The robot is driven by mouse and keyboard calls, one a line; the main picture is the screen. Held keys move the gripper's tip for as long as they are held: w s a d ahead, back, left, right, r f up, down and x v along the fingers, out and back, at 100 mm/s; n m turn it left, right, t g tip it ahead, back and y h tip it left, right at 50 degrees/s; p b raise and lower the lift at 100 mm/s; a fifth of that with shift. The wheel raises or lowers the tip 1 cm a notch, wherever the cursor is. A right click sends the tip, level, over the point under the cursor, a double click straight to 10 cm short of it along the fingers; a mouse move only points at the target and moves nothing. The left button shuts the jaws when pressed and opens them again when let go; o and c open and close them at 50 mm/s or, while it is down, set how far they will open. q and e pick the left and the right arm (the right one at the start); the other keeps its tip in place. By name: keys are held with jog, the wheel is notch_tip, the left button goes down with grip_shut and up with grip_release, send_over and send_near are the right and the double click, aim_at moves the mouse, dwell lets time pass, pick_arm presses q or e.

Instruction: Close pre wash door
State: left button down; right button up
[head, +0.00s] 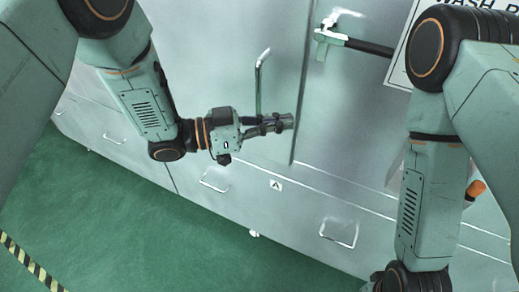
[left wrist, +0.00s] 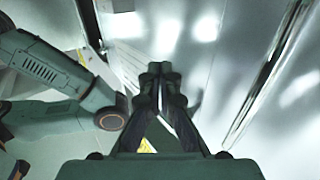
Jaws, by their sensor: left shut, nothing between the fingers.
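The cabinet front holds a pale grey door panel (head: 225,60) with a slim upright bar handle (head: 259,85). The panel's right edge runs down as a narrow seam; I cannot tell whether it is flush or slightly ajar. My left gripper (head: 285,124) is shut and empty, just right of the handle's lower end and near that seam; contact is unclear. In the left wrist view its fingers (left wrist: 160,72) are together, pointing at shiny metal panels. My right arm hangs down at the right; its gripper is out of view.
A white sign (head: 405,55) reading "WASH P" is partly hidden by my right arm. A pale green lever with a dark bar (head: 365,46) sticks out at the upper right. Drawers with loop handles (head: 338,236) run below. Green floor (head: 110,220) is clear at lower left.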

pick_arm(q)
jog(key=s+a, duration=0.3)
jog(key=s, duration=0.3)
jog(key=a+f+n+t+y+b, duration=0.2)
jog(key=a+f+n+y, duration=0.4)
jog(key=f, duration=0.5)
jog(key=a+f+n+t+y+b, duration=0.15)
jog(key=a+f+n+y, duration=0.25)
jog(key=a+f+y, duration=0.5)
jog(key=s+a+f+n+g+y+b, duration=0.1)
jog(key=s+a+f+n+g+b, duration=0.2)
jog(key=s+f, duration=0.6)
jog(key=s+a+f+n+g+y+b, duration=0.1)
jog(key=s+a+f+n+g+b, duration=0.2)
jog(key=s+a+f+b, duration=0.3)
jog(key=s+f, duration=0.4)
jog(key=s, duration=0.4)
jog(key=shift+s+a+g+y+b, duration=0.2)
jog(key=shift+s+g+y+b, duration=0.1)
jog(key=shift+g+y, duration=0.1)
